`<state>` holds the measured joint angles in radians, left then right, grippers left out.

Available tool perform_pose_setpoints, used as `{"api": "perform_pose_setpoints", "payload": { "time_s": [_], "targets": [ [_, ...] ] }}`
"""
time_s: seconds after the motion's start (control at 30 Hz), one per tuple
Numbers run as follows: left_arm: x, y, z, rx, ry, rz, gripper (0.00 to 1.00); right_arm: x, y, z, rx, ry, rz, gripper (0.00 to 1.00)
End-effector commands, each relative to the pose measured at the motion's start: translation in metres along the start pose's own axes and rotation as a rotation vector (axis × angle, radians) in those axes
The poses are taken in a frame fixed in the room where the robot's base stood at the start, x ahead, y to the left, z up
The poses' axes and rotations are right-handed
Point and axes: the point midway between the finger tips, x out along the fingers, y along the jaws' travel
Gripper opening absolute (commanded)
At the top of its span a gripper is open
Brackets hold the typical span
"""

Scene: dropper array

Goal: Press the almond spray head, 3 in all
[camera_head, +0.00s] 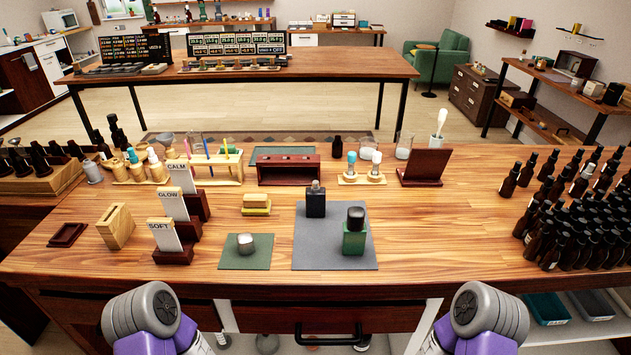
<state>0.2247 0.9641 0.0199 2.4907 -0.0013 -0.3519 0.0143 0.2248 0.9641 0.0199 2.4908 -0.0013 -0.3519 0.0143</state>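Two bottles stand upright on a grey mat (310,248) at the middle of the wooden table. One is a dark bottle (316,203) with a narrow top. The other is a green bottle (355,238) with a black top, nearer the front. Several dark brown bottles (572,232) with black tops are crowded at the right end. I cannot read any label, so I cannot tell which has the almond spray head. Only grey and purple links of my two arms show at the bottom edge. Neither gripper is in view.
Sign stands (174,242) reading SOFT, GLOW and CALM stand further left. A red-brown rack (289,171) stands behind. The table right of the grey mat is clear.

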Motion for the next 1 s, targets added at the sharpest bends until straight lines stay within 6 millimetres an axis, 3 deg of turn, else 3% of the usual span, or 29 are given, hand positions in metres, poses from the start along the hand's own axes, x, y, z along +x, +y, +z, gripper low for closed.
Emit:
{"api": "perform_pose_setpoints", "payload": {
  "time_s": [0.03,0.37,1.0],
  "targets": [
    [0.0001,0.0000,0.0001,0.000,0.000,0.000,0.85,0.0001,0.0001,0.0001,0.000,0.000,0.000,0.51],
    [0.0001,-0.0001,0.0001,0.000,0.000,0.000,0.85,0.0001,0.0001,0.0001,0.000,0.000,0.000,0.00],
    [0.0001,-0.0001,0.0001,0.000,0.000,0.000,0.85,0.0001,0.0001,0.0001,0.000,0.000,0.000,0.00]
  ]
}}
